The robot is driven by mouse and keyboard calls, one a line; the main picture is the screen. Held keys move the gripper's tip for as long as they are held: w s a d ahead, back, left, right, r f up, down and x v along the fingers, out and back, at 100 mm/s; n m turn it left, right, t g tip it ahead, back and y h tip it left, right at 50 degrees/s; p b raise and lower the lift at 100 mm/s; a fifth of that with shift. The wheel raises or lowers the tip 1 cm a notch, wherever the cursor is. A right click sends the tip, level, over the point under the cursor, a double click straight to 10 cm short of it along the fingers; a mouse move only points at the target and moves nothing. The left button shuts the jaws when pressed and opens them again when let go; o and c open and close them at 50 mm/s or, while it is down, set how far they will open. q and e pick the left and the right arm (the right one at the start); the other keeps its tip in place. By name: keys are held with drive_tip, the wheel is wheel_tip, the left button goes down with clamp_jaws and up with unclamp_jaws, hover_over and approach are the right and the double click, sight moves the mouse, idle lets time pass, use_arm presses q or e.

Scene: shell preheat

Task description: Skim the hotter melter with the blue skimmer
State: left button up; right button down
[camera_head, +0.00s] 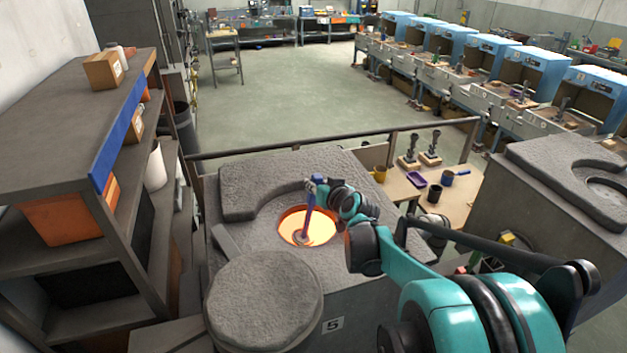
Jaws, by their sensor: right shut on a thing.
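The melter marked 5 (238,185) stands in front of me, its round mouth open. Bright orange-yellow melt (323,228) glows inside it. My right arm reaches in from the right, and my right gripper (317,187) is above the mouth, shut on the blue skimmer (308,207). The skimmer hangs nearly upright with its lower end at the melt; how deep it sits I cannot tell. A second melter (558,165) stands at the right; its mouth is only partly visible and shows no glow. My left gripper is out of view.
A round grey lid (262,297) lies in front of the mouth. A shelf (70,100) with boxes stands close on the left. A railing (345,138) runs behind the melter. A small table (462,192) with cups and tools is beyond it. The floor farther back is clear.

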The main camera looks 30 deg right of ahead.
drive_tip(key=shift+s, duration=0.4)
drive_tip(key=d, duration=0.2)
drive_tip(key=s+d, duration=0.1)
drive_tip(key=d, duration=0.1)
drive_tip(key=shift+d, duration=0.15)
idle(0.4)
wheel_tip(320, 180, up, 11)
drive_tip(key=p, duration=0.7)
drive_tip(key=shift+p, duration=0.4)
idle(0.3)
